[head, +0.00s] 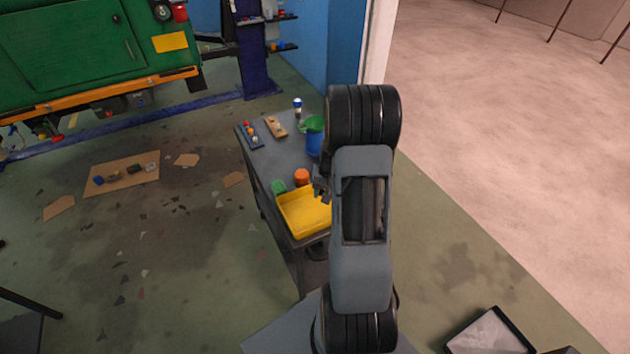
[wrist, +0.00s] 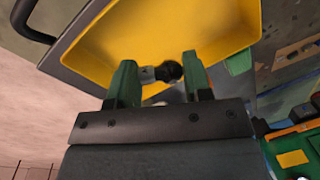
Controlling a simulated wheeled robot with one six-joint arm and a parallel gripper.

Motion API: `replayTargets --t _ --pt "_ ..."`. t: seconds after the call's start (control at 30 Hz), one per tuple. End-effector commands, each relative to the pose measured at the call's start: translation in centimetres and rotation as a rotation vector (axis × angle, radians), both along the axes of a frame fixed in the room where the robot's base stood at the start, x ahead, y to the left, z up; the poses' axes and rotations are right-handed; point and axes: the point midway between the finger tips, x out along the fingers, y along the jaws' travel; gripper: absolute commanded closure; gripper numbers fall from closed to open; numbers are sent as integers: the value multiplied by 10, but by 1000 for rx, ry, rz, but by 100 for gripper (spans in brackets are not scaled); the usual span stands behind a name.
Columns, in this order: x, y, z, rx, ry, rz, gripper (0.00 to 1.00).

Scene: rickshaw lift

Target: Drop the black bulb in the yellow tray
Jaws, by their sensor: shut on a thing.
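My gripper (wrist: 158,78) is shut on the black bulb (wrist: 168,71), which sits between the two green fingertips in the wrist view. The bulb has a dark round end and a lighter grey base. The yellow tray (wrist: 95,58) fills the area behind the fingers in the wrist view, its inside facing the gripper. In the head view the yellow tray (head: 300,216) lies at the near end of the cart. My arm hides its right part, and the bulb cannot be made out there.
The grey cart (head: 262,172) also carries an orange item (head: 302,177), a green item (head: 279,187), a blue cup (head: 314,143) and a can (head: 297,105) farther back. A green vehicle (head: 75,45) stands at the upper left. Cardboard (head: 122,175) with small parts lies on the floor.

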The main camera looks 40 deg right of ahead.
Motion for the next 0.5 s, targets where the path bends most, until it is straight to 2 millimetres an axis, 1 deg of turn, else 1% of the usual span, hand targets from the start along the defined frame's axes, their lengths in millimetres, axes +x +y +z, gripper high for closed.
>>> replayTargets --t 0.17,0.27,0.5 --pt "0 1 -6 0 1 2 68" --pt "1 2 -12 1 1 5 68" --pt "1 3 -36 1 1 6 68"
